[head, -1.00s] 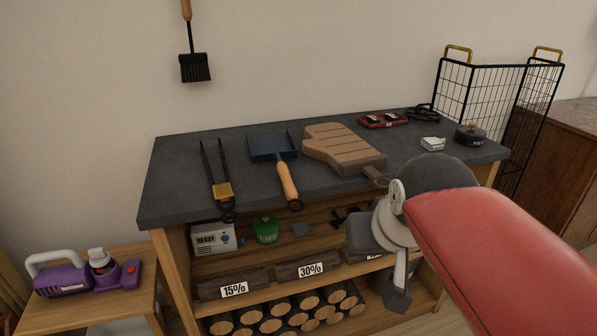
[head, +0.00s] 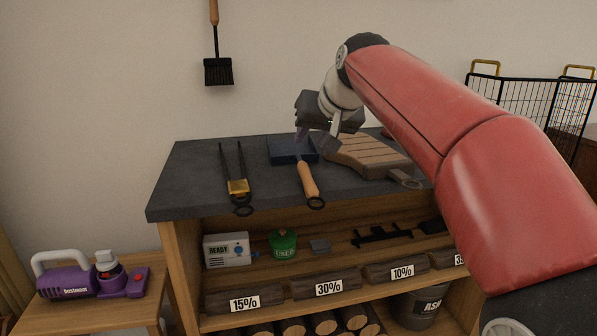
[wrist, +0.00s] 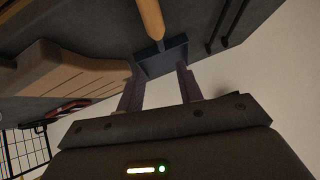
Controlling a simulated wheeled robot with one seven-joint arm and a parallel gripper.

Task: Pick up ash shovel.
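The ash shovel (head: 308,181) lies on the dark table top (head: 190,185), its wooden handle toward the front edge and its dark blue square pan toward the wall. My gripper (head: 312,138) is above the pan end, pointing down, and partly covers the pan in the head view. In the wrist view the two fingers of my gripper (wrist: 160,70) are apart with nothing held between them. The shovel's pan (wrist: 163,57) shows just beyond the fingertips. I cannot tell whether they touch it.
A brush (head: 217,70) hangs on the wall. A purple tool (head: 90,277) stands on a low side table. Shelves below hold logs and boxes.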

